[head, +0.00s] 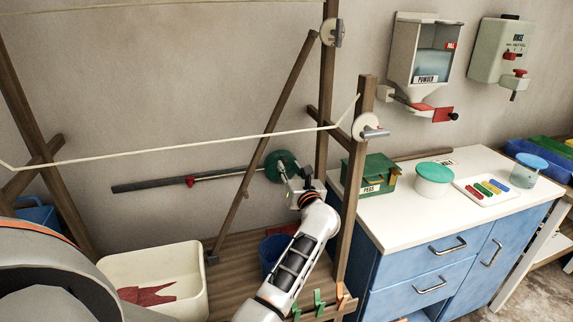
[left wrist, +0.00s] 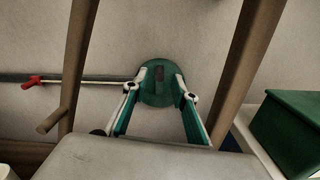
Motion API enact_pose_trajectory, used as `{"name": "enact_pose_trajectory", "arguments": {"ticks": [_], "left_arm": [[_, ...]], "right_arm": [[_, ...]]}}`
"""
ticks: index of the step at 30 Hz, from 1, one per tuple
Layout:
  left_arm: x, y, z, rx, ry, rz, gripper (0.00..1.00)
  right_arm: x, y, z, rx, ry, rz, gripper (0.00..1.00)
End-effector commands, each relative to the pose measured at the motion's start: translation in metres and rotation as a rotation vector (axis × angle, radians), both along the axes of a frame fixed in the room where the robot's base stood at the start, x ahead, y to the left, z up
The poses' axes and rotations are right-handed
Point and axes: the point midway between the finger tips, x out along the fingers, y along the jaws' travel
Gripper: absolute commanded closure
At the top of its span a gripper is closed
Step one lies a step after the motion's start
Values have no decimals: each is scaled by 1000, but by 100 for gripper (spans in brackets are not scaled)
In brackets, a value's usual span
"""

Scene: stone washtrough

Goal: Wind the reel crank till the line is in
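A round green reel (head: 281,159) sits on the wall at the right end of a dark horizontal rail (head: 150,185). A pale line with a red marker (head: 190,181) runs along the rail, with the marker well left of the reel. In the left wrist view the reel (left wrist: 157,97) has a darker upright piece (left wrist: 160,75) on its face, perhaps the crank. My left gripper (head: 292,172) is in front of the reel, fingers apart. In the left wrist view, the left gripper (left wrist: 164,82) frames the reel; contact cannot be told. My right gripper is not in view.
Wooden posts (head: 326,110) and a slanted pole (head: 262,150) stand close to the arm. White discs with grey handles (head: 367,128) sit on the posts. A blue cabinet with a white top (head: 440,215) is at right, a cream tub (head: 160,258) at lower left.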

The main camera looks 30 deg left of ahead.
Motion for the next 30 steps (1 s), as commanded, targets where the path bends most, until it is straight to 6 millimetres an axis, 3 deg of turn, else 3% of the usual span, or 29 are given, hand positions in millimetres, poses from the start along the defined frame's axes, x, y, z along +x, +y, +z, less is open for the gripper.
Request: {"name": "enact_pose_trajectory", "arguments": {"ticks": [6,13,26,30], "left_arm": [[-30,-35,-1,-4,0,-1,72],[-49,-57,0,-1,1,0,72],[-53,-61,0,2,-1,1,72],[-48,-48,-9,55,-45,12,72]], "right_arm": [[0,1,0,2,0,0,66],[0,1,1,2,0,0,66],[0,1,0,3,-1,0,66],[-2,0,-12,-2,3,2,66]]}}
